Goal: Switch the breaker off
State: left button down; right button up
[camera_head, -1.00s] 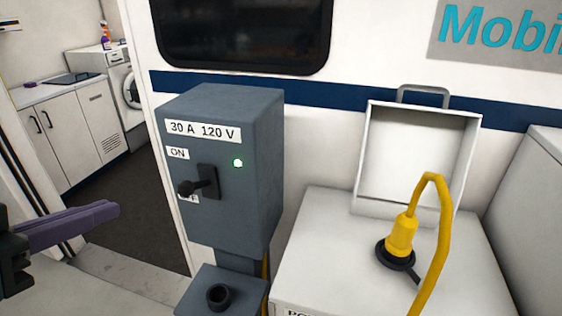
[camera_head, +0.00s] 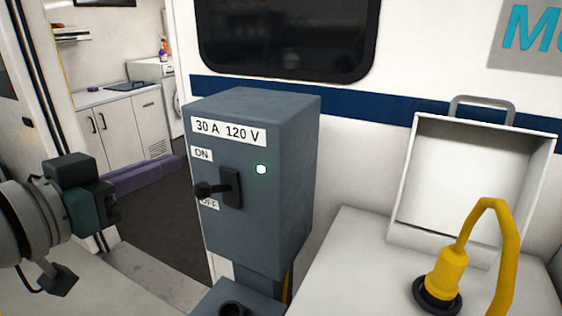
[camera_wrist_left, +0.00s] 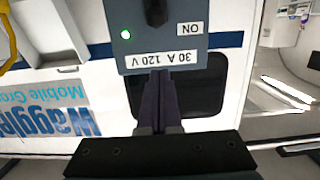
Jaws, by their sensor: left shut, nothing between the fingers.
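The grey breaker box (camera_head: 285,190) stands in the middle of the head view, labelled 30 A 120 V. Its black lever (camera_head: 204,190) sticks out from the front, between the ON label (camera_head: 202,154) and the partly covered OFF label (camera_head: 209,204). A green light (camera_head: 261,169) glows beside it. My left gripper (camera_head: 180,162) is left of the box, its purple fingers shut and empty, apart from the lever. In the left wrist view, the fingers (camera_wrist_left: 160,76) point at the upside-down box, and the lever (camera_wrist_left: 155,12) shows at the top edge. My right gripper is not in view.
A white cabinet (camera_head: 345,240) with a yellow plug (camera_head: 447,272) and cable stands right of the box. An open white lid (camera_head: 465,180) is behind it. The van's doorway is at left, with a counter (camera_head: 105,97) inside.

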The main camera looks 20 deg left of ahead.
aim_at(197, 191)
pick_arm(q)
jog(key=w, duration=0.6)
jog(key=shift+w+d+f, duration=0.3)
jog(key=shift+w+f, duration=0.05)
jog(key=shift+w, duration=0.05)
jog(key=f, duration=0.1)
jog(key=s+f, duration=0.1)
jog(key=f, duration=0.1)
jog(key=shift+s+f, duration=0.15)
jog(key=shift+f, duration=0.3)
